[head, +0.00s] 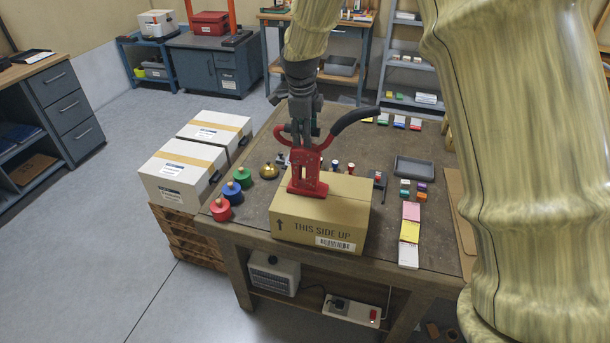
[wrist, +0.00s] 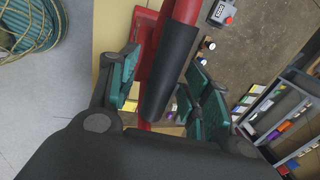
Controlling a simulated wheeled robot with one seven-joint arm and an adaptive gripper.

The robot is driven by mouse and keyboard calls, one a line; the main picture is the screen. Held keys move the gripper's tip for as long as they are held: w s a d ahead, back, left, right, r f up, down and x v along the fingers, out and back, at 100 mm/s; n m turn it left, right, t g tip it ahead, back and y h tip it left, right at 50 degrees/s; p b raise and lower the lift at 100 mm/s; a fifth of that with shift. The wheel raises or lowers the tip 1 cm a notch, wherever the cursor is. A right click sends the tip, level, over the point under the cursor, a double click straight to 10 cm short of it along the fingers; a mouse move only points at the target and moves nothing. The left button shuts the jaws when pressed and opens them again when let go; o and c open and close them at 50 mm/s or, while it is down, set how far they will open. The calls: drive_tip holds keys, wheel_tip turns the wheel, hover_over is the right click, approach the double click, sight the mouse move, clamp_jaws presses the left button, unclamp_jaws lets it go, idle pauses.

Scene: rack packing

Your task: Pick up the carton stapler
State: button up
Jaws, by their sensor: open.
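The carton stapler (head: 308,178) is red with a black handle grip. It stands upright on top of a closed cardboard box (head: 345,205) marked "THIS SIDE UP", and its handle reaches up to the right. My gripper (head: 303,130) points down at the stapler's upper part in the head view. In the wrist view, the stapler's red and black handle (wrist: 172,70) passes between the open teal-padded fingers of my gripper (wrist: 165,95), with a finger on each side. I cannot tell whether either finger touches it. The stapler's lower part is mostly hidden there.
The box stands on a workbench (head: 260,215). Red, blue and green round pieces (head: 232,192) stand left of it. A grey tray (head: 413,168) and coloured notes (head: 410,232) lie to the right. White cartons (head: 185,170) stand on a pallet at left.

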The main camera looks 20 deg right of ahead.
drive_tip(key=shift+w+f, duration=0.1)
drive_tip(key=shift+f, duration=0.05)
drive_tip(key=shift+f, duration=0.15)
drive_tip(key=shift+c, duration=0.2)
clamp_jaws()
idle(0.3)
